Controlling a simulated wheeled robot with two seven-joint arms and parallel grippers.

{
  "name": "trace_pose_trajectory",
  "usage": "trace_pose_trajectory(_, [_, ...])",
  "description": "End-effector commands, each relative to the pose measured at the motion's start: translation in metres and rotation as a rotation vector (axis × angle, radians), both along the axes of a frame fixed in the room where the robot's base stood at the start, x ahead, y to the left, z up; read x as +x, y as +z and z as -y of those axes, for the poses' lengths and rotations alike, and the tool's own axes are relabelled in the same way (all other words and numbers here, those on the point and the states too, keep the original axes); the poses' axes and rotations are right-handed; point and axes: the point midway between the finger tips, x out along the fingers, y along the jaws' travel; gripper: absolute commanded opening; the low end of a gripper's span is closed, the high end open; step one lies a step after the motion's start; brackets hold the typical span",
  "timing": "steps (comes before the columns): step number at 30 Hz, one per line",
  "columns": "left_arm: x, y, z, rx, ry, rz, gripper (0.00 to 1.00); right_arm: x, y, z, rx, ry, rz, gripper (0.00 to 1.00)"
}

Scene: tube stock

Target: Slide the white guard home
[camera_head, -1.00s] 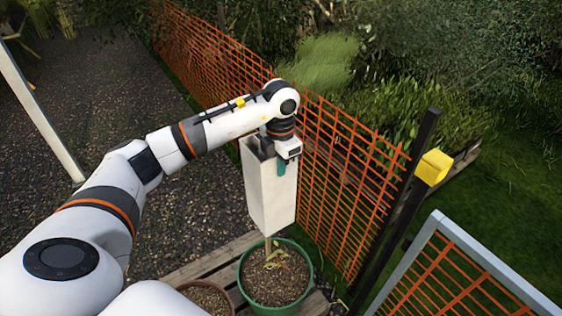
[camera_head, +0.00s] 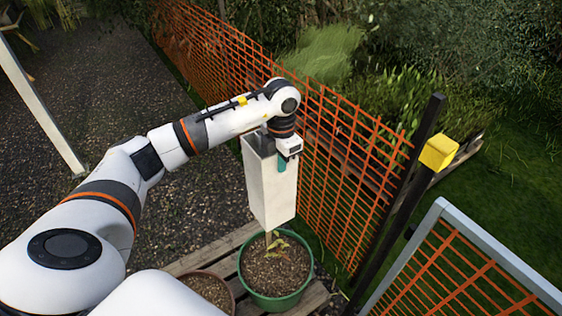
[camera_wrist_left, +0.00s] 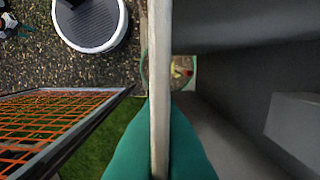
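The white guard (camera_head: 272,190) is a tall, square, open-ended tube, roughly upright above the green pot (camera_head: 306,288). My left gripper (camera_head: 283,163) is shut on the upper edge of one guard wall. In the left wrist view, its teal fingers (camera_wrist_left: 159,150) press both sides of that guard wall (camera_wrist_left: 159,70). A small leafy plant (camera_head: 280,246) with a thin stem stands in the pot. Its stem runs up toward the guard's lower end; whether it enters the tube is hidden. Soil and leaves (camera_wrist_left: 183,69) show through the tube's far opening. My right gripper is out of view.
A brown pot (camera_head: 208,290) stands left of the green pot on wooden slats (camera_head: 228,250). Orange mesh fencing (camera_head: 345,170) runs close behind the guard. A dark post with a yellow cap (camera_head: 438,153) and a grey-framed mesh panel (camera_head: 455,262) stand right. Gravel lies open at left.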

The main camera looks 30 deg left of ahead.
Motion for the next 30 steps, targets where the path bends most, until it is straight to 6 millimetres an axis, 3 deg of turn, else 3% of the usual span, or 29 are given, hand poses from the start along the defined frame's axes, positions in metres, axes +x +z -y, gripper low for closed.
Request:
trace_pose_trajectory(14, [0.002,0.001,0.001,0.0,0.0,0.0,0.0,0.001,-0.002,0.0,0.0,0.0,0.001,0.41])
trace_pose_trajectory(30, [0.001,-0.017,0.0,0.0,0.0,0.0,0.0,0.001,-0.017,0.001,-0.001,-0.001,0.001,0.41])
